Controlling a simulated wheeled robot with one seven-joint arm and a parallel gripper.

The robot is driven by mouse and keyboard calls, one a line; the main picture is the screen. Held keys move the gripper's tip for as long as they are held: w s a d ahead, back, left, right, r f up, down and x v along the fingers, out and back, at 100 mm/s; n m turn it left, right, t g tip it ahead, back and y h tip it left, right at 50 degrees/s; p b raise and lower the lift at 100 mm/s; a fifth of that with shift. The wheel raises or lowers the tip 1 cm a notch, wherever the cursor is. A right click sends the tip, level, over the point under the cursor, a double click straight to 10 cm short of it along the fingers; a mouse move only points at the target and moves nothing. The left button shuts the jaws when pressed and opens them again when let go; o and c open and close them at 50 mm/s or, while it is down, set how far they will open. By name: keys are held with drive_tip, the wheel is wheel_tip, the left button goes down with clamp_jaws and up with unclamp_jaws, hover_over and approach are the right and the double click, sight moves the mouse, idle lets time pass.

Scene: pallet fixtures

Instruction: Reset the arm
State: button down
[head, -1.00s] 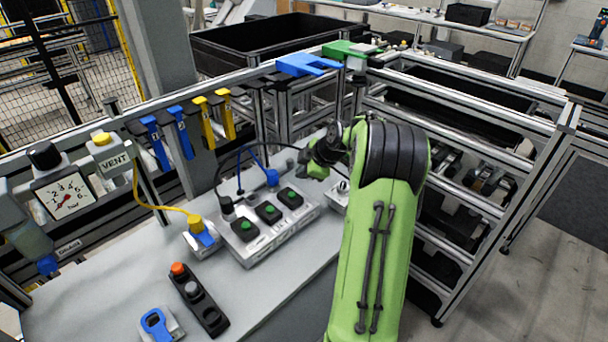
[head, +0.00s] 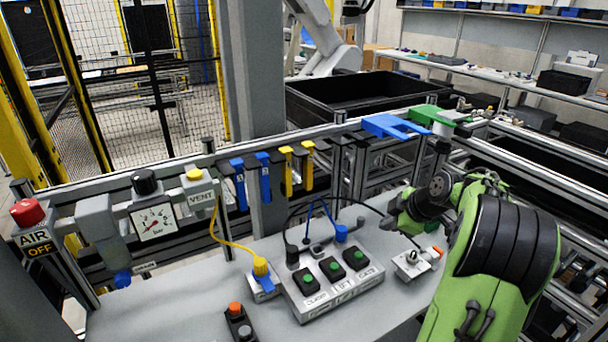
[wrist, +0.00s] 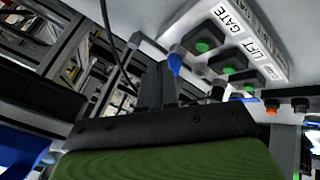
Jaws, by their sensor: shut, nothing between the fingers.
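My green and black arm (head: 490,255) bends over the right side of the grey table in the head view. In the wrist view, my gripper (wrist: 158,85) shows two dark fingers shut together with nothing between them. Beyond them in that view is the grey button box (wrist: 255,40) with LIFT and GATE labels. In the head view this box (head: 318,308) stands on the table, left of my arm, with several green buttons on top. My fingers are hard to make out in the head view.
A small grey box with an orange end (head: 411,263) sits close beside my arm. A black bin (head: 365,93) stands behind. Cables arch over the button box.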

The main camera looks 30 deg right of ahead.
drive_tip(key=s+a+r+m+g, duration=0.1)
drive_tip(key=s+a+r+m, duration=0.2)
drive_tip(key=a, duration=0.9)
drive_tip(key=s+a+r+m+g, duration=0.1)
drive_tip(key=s+a+r, duration=0.25)
drive_tip(key=a, duration=0.85)
drive_tip(key=s+a+f+m, duration=0.1)
drive_tip(key=s+a+m, duration=0.2)
drive_tip(key=s, duration=0.4)
drive_tip(key=s+a+f+m, duration=0.1)
drive_tip(key=s+a+m, duration=0.1)
drive_tip(key=s+a, duration=0.2)
drive_tip(key=s, duration=0.3)
drive_tip(key=shift+s+a+m+h, duration=0.2)
drive_tip(key=shift+m+h, duration=0.1)
drive_tip(key=shift+m, duration=0.1)
